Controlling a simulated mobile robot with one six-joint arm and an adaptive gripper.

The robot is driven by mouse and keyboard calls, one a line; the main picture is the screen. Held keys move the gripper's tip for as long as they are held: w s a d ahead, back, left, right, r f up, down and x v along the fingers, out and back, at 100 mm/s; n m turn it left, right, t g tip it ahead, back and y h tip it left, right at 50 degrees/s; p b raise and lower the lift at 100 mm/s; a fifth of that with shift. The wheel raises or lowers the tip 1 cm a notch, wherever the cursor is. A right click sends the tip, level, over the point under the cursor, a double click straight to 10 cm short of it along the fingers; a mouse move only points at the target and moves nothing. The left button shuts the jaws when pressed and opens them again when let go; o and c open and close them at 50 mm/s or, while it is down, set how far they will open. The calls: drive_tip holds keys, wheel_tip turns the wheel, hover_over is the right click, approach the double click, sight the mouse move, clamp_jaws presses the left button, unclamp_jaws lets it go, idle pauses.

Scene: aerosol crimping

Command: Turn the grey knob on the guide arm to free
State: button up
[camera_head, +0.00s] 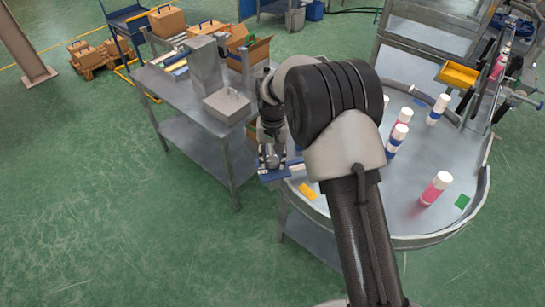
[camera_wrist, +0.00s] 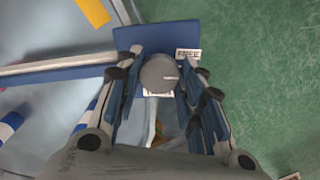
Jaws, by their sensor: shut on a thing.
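The grey knob (camera_wrist: 160,74) sits on a blue plate (camera_wrist: 150,35) at the end of the guide arm (camera_wrist: 60,68) in the wrist view. A pale line on the knob points to the right, a little below the FREE label (camera_wrist: 188,54). Another white label, partly hidden, lies just below the knob. My gripper (camera_wrist: 160,68) has one finger on each side of the knob and is shut on it. In the head view my gripper (camera_head: 271,160) is above the blue plate (camera_head: 272,175) at the round table's left edge; the knob is hidden there.
The round metal table (camera_head: 405,212) carries several cans, among them a pink one (camera_head: 436,188), and a yellow piece (camera_head: 308,191). A yellow bin (camera_head: 457,75) stands at the back. A grey side table (camera_head: 180,105) with boxes is at the left. Green floor is clear in front.

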sight(273, 161)
drive_tip(key=o, duration=1.1)
drive_tip(key=shift+c, duration=0.2)
wheel_tip(273, 161, up, 12)
drive_tip(key=shift+r, duration=0.1)
idle(0.3)
